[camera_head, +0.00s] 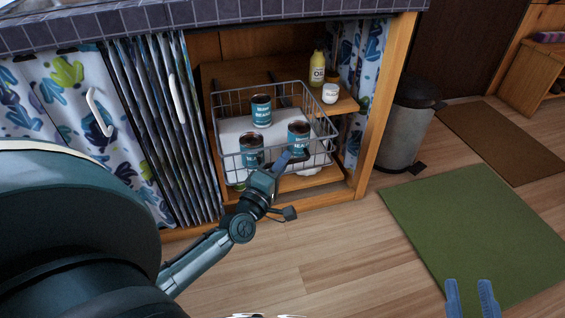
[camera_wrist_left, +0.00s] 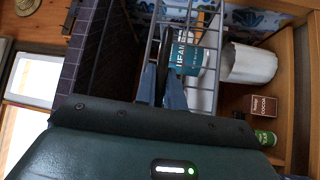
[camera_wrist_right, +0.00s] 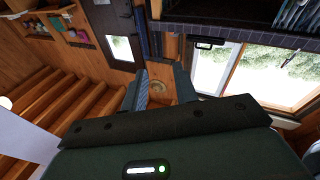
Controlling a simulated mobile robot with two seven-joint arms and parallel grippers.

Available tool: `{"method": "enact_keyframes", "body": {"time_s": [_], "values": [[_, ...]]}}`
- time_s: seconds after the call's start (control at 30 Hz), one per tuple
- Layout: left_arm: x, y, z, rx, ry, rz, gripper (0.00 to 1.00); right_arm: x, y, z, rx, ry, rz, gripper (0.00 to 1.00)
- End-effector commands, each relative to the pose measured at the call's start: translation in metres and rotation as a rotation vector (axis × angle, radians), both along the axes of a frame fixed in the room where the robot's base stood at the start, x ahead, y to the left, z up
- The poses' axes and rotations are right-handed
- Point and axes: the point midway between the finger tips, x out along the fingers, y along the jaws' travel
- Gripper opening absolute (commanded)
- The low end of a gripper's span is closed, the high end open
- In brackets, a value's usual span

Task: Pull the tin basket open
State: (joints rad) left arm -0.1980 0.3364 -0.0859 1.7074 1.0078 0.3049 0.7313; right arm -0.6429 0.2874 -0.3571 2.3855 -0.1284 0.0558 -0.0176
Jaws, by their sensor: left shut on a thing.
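The wire tin basket (camera_head: 233,103) sits in the open cabinet and holds blue bean tins (camera_head: 261,110) on a white base. Its front reaches about the cabinet's front edge. My left gripper (camera_head: 283,160) is at the basket's front, shut on its wire. The left wrist view shows the fingers (camera_wrist_left: 160,88) at the wire bars (camera_wrist_left: 218,50), with a bean tin (camera_wrist_left: 186,50) just behind; the exact grip is partly hidden. My right gripper (camera_head: 469,285) is at the lower right above the green mat, open and empty; its parted fingers also show in the right wrist view (camera_wrist_right: 160,88).
A yellow oil bottle (camera_head: 318,70) and a white jar (camera_head: 330,93) stand on a shelf right of the basket. A patterned curtain (camera_head: 65,110) hangs at left. A grey bin (camera_head: 405,125) and green mat (camera_head: 480,230) lie to the right. Floor before the cabinet is clear.

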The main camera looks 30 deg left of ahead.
Motion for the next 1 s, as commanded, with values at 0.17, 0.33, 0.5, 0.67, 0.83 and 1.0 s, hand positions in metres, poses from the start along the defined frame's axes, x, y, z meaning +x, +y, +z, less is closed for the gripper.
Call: {"method": "enact_keyframes", "body": {"time_s": [0.17,0.33,0.5,0.67,0.83,1.0], "values": [[0.000,0.000,0.000,0.001,0.001,-0.001,0.00,0.000,0.000,0.000,0.000,-0.001,0.000,0.29],[0.017,0.019,-0.002,0.005,-0.002,0.000,0.00,0.000,0.000,-0.007,0.011,0.004,0.002,0.29],[0.035,0.041,-0.002,0.004,-0.002,0.000,0.00,0.001,0.002,-0.006,0.039,0.000,0.013,0.29],[0.039,0.046,-0.001,0.001,0.001,0.000,0.00,0.002,0.004,0.004,0.053,-0.011,0.020,0.29],[0.039,0.046,0.000,0.000,0.001,0.000,0.00,0.002,0.004,0.003,0.050,-0.009,0.020,0.29],[0.039,0.046,0.000,0.000,0.001,0.000,0.20,0.001,0.003,0.002,0.047,-0.007,0.019,0.29]]}}
